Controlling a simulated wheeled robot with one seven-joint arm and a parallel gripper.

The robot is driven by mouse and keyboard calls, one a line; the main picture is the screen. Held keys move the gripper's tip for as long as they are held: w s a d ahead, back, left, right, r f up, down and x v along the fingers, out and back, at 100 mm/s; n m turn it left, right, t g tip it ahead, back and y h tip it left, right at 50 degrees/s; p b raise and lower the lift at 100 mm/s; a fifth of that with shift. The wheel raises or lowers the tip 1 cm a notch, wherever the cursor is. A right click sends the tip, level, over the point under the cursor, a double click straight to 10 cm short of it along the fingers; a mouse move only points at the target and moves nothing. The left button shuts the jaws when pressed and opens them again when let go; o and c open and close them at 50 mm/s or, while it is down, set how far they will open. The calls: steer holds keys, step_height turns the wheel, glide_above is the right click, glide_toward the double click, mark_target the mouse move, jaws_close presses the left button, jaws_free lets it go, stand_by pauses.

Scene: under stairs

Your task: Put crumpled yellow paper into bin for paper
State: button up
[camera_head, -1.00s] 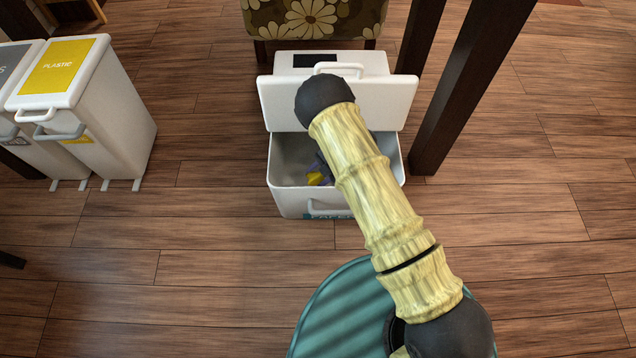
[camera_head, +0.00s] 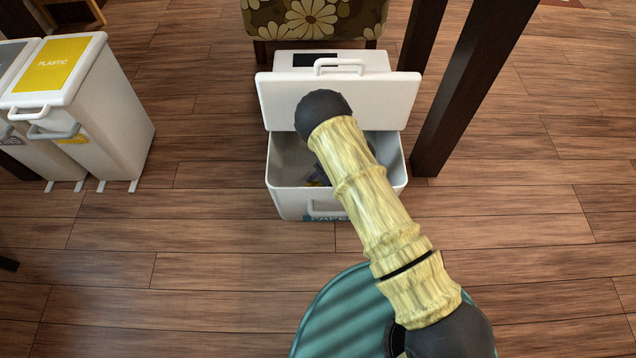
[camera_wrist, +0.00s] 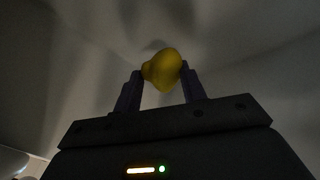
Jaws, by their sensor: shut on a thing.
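The crumpled yellow paper (camera_wrist: 162,70) is a small rounded yellow lump between the two fingertips of my gripper (camera_wrist: 163,78) in the wrist view. My gripper is shut on it. Pale, dim walls surround it there. In the head view the white bin for paper (camera_head: 287,202) stands open, its lid (camera_head: 380,98) tilted up at the back. My arm reaches down into the bin. My gripper (camera_head: 318,178) is mostly hidden behind my arm and inside the bin, and the paper is hardly visible there.
A white bin labelled PLASTIC (camera_head: 110,105) stands at the left with another bin beside it. A dark wooden post (camera_head: 460,95) rises just right of the paper bin. A flowered seat (camera_head: 315,18) is behind it. The wooden floor in front is clear.

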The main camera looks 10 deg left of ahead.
steer(key=shift+f, duration=0.35)
steer(key=o, duration=1)
steer(key=shift+r, duration=0.6)
steer(key=p+v, duration=0.7)
steer(key=v, duration=0.5)
steer(key=shift+w, duration=0.1)
